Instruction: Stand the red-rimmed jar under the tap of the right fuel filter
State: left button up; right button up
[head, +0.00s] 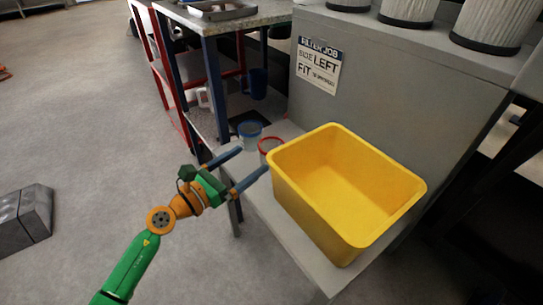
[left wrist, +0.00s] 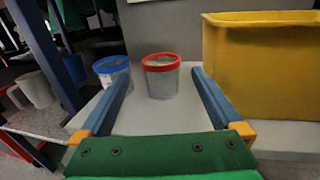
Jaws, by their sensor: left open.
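The red-rimmed jar (head: 268,145) stands upright on a pale shelf, just behind the left corner of a yellow bin; the bin hides part of it in the head view. In the left wrist view the jar (left wrist: 161,76) is clear and grey-sided, beyond my fingers and between their lines. My left gripper (head: 254,165) is open and empty, its two blue fingers pointing at the jar without touching it. A blue-rimmed jar (head: 249,134) stands beside it on the left, also in the left wrist view (left wrist: 113,73). My right gripper is not in view. No fuel filter tap shows.
The yellow bin (head: 278,183) fills the shelf (head: 290,240) right of the jars. A grey cabinet with a sign (head: 319,67) reading "filter job, side left" rises behind. White ribbed filters (head: 408,10) stand on top. A blue-legged bench (head: 212,85) with mugs is at left.

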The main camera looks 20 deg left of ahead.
aim_at(262, 152)
pick_arm(q)
jog(key=x, duration=0.4)
jog(key=b+x, duration=0.1)
jog(key=x, duration=0.1)
jog(key=shift+f, duration=0.3)
jog(key=shift+w+d, duration=0.25)
jog(key=shift+w, duration=0.1)
jog(key=c, duration=1.3)
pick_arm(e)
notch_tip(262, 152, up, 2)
pick_arm(q)
jog(key=shift+r, duration=0.15)
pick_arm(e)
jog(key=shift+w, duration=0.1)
